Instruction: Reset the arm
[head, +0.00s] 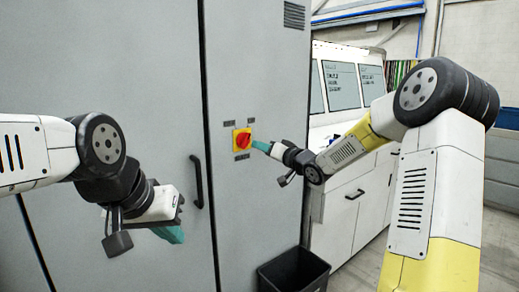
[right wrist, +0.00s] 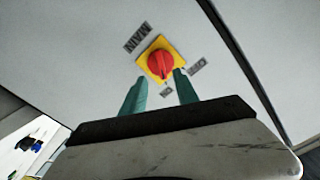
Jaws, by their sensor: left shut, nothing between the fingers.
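A red rotary switch (head: 242,140) on a yellow square plate is mounted on the grey cabinet door. It also shows in the right wrist view (right wrist: 159,64), with labels MAIN, ON and OFF around it. My right gripper (head: 256,146) points at the switch from the right, its teal fingertips close to the plate. In the right wrist view the two fingers (right wrist: 161,76) are apart, with the knob just beyond and between their tips. I cannot tell whether they touch it. My left gripper (head: 172,235) is shut and empty, hanging low before the cabinet at the left.
The tall grey cabinet (head: 255,60) fills the middle, with a black door handle (head: 197,182). A black bin (head: 293,270) stands on the floor below the switch. A white counter (head: 350,205) with screens (head: 341,85) stands behind my right arm.

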